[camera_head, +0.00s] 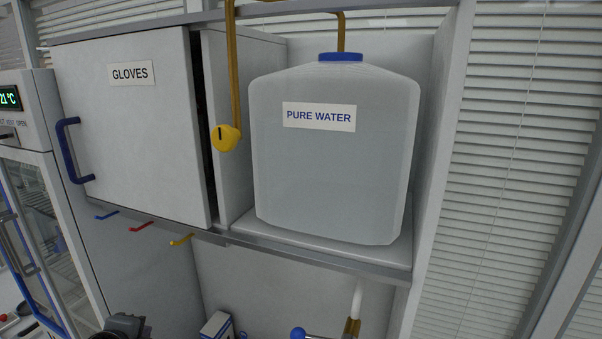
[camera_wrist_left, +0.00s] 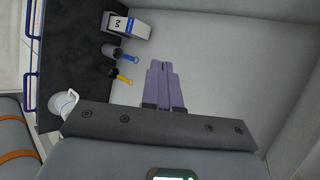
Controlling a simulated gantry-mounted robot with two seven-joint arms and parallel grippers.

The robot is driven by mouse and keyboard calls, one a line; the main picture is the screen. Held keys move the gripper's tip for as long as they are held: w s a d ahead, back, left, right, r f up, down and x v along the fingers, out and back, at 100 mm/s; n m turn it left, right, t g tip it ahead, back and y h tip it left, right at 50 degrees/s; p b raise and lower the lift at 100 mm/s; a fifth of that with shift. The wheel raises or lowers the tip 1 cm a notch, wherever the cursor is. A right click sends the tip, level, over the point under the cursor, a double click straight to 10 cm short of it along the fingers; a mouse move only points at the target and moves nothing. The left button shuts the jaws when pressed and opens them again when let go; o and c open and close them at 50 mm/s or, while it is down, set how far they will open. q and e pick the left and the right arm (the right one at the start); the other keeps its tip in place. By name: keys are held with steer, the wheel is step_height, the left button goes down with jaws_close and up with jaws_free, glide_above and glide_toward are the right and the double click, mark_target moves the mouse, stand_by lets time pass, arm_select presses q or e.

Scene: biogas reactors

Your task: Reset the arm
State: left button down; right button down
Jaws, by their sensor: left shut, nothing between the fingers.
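My left gripper shows in the left wrist view with its two purple fingers (camera_wrist_left: 163,68) together and nothing between them. They point toward a plain pale surface. In the head view only a dark part of my left arm's end (camera_head: 122,326) shows at the bottom left edge, below the gloves cabinet; its fingers cannot be made out there. My right gripper is in neither view.
A gloves cabinet (camera_head: 130,130) with a blue handle stands left of a pure water tank (camera_head: 335,165) on a shelf. A yellow knob (camera_head: 226,138) hangs on a pipe between them. In the wrist view, a box marked M (camera_wrist_left: 127,24) lies at the upper left.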

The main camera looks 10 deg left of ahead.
arm_select(q)
steer(key=s+d+f+n+g+h+p, duration=0.1)
steer(key=s+d+f+g, duration=0.15)
steer(key=s+f, duration=0.55)
steer(key=s+d+f+g+h+p, duration=0.15)
steer(key=s+d+f, duration=0.3)
steer(key=f, duration=0.55)
steer(key=s+d+f+n+g+p, duration=0.2)
steer(key=s+d+n, duration=0.6)
steer(key=s+n, duration=0.5)
steer(key=shift+s+f+n+h, duration=0.25)
steer(key=shift+f+n+h, duration=0.2)
steer(key=shift+f, duration=0.15)
